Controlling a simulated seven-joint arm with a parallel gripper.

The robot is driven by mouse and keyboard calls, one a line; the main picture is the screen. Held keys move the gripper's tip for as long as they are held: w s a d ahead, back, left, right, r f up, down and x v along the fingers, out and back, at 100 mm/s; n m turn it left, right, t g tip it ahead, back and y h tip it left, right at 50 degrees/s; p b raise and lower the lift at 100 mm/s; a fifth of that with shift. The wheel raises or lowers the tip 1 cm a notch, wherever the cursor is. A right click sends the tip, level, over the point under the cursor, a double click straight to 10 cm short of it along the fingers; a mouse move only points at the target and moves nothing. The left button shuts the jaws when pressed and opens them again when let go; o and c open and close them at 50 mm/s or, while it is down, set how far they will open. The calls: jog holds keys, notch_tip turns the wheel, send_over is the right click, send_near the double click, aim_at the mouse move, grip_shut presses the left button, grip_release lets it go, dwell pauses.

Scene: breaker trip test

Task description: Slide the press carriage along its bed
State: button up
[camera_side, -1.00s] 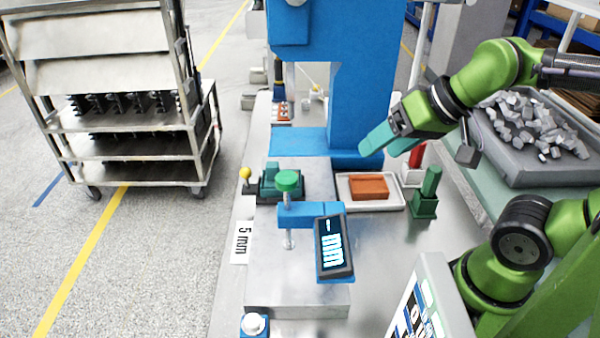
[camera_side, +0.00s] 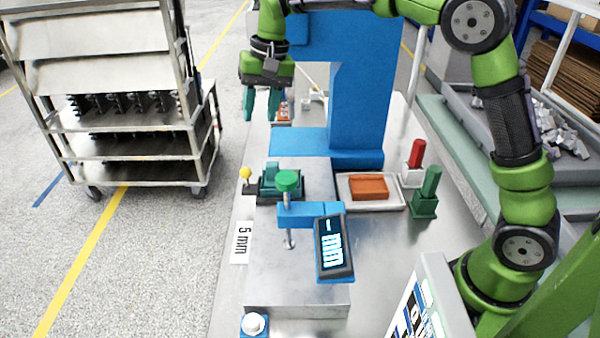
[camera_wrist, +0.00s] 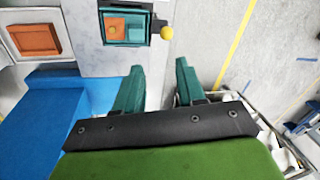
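The press carriage (camera_side: 281,181) is a small teal block with a dark base on the far part of the grey metal bed (camera_side: 270,290). A yellow ball knob (camera_side: 245,173) sticks out from its left side. In the wrist view the carriage (camera_wrist: 150,28) is at the top, with an orange piece (camera_wrist: 116,27) in it and the yellow knob (camera_wrist: 167,33) at its right. My gripper (camera_side: 261,116) points down, open and empty, above and beyond the carriage and apart from it. Its two teal fingers (camera_wrist: 160,70) are spread in the wrist view.
The blue press frame (camera_side: 357,105) stands right of my gripper. A tray with an orange block (camera_side: 369,187) and green (camera_side: 426,195) and red (camera_side: 415,160) posts are to the right.

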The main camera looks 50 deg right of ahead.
notch_tip(320, 180, up, 2)
jog(key=w, duration=0.1)
jog(key=m, duration=0.1)
send_near(246, 168)
jog(key=f, duration=0.6)
jog(key=w+a+f, duration=0.1)
jog(key=f, duration=0.2)
jog(key=shift+w+a+f, duration=0.1)
grip_shut()
